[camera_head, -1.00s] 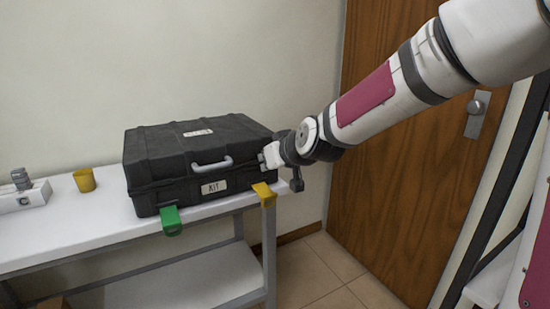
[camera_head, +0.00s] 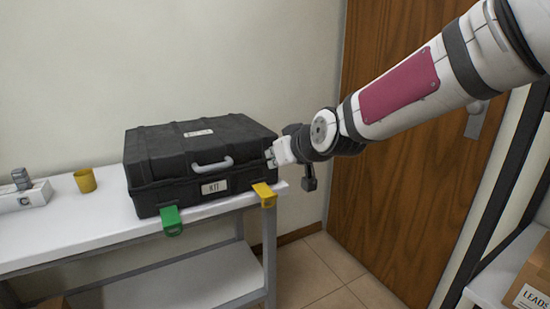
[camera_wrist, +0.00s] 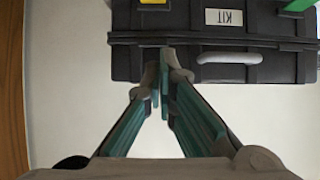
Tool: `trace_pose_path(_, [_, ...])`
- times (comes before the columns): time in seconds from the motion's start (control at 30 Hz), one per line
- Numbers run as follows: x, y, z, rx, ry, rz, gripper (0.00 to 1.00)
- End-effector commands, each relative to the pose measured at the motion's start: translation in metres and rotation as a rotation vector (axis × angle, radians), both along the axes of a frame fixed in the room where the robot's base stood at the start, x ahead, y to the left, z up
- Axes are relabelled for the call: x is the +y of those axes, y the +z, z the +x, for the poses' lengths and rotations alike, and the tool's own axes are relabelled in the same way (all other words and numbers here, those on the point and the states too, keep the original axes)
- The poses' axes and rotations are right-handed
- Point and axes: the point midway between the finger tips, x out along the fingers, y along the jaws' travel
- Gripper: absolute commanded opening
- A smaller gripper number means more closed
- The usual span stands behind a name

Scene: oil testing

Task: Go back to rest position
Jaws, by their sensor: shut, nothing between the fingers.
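My gripper (camera_head: 270,158) is at the right end of the black case (camera_head: 160,172) in the head view. Its fingers are shut with nothing between them; they also show shut in the wrist view (camera_wrist: 164,78). The case is closed, with a grey handle (camera_head: 212,166) and a KIT label (camera_head: 215,187) on its front. In the wrist view the case (camera_wrist: 190,20) appears upside down beyond the fingertips. I cannot tell whether the fingertips touch it.
The case stands on a white table (camera_head: 95,225) with a green clip (camera_head: 171,221) and a yellow clip (camera_head: 264,195) at the front edge. A wooden door (camera_head: 385,190) is behind my arm. A cardboard box (camera_head: 530,285) is at lower right.

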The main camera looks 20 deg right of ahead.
Motion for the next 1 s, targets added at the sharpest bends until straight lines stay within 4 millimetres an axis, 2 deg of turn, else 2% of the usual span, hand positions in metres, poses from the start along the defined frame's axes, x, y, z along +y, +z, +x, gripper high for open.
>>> trace_pose_path(0.13, [0.004,-0.011,-0.006,0.038,0.006,-0.014,0.0])
trace_pose_path(0.27, [0.015,-0.046,-0.025,0.167,0.019,-0.065,0.0])
trace_pose_path(0.4, [0.02,-0.088,-0.064,0.358,0.011,-0.149,0.0])
trace_pose_path(0.53, [0.017,-0.108,-0.106,0.513,-0.022,-0.221,0.0])
trace_pose_path(0.73, [0.008,-0.111,-0.173,0.693,-0.104,-0.303,0.0])
trace_pose_path(1.0, [0.0,-0.086,-0.267,0.86,-0.222,-0.32,0.0])
